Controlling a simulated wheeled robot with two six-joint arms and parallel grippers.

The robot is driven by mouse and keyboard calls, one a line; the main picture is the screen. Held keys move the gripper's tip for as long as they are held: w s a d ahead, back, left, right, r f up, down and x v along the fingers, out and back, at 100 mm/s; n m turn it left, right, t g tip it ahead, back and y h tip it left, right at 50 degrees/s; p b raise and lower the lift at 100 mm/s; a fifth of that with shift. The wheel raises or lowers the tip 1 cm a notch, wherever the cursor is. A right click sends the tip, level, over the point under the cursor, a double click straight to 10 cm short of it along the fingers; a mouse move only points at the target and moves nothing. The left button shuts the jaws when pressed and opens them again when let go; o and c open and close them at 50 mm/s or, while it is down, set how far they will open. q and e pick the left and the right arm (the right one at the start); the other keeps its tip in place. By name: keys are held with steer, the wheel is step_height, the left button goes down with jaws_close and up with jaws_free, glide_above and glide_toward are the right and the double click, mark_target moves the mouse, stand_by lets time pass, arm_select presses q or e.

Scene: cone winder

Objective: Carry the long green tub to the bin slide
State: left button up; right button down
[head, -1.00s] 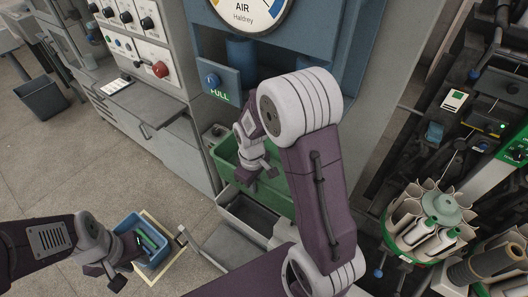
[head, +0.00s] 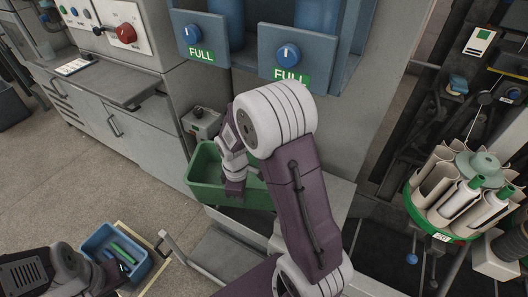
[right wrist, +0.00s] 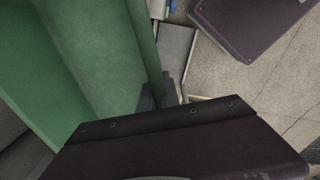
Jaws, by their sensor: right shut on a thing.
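The long green tub (head: 206,176) is in the middle of the head view, below the blue cabinet. My right arm hides its right part. My right gripper (head: 235,188) is at the tub's near long side, shut on its wall. In the right wrist view the tub's green wall (right wrist: 95,50) fills the left, and the dark gripper body lies along the bottom; the fingertips are mostly hidden. My left gripper (head: 104,279) is at the lower left, beside a blue bin; its jaws are too unclear to read. I cannot make out the bin slide for certain.
The blue bin (head: 88,243) with green and dark items sits on a yellow-edged square at lower left. A grey tray (head: 238,226) lies just below the tub. A grey cabinet (head: 140,120) stands behind left. A round bobbin carrier (head: 416,205) stands right. Floor at left is clear.

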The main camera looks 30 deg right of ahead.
steer(key=w+d+f+b, duration=0.1)
steer(key=w+d, duration=0.3)
steer(key=d, duration=0.4)
steer(key=w+d+f+b, duration=0.1)
steer(key=w+d+b, duration=0.1)
steer(key=w+d, duration=0.3)
steer(key=d, duration=0.4)
steer(key=f+b, duration=0.1)
steer(key=f, duration=0.2)
steer(key=f+b, duration=0.1)
steer(key=f, duration=0.1)
steer(key=shift+d+b, duration=0.25)
steer(key=shift+b, duration=0.1)
steer(key=c, duration=1.7)
jaws_free()
steer(key=shift+f, duration=0.15)
steer(key=shift+o, duration=0.6)
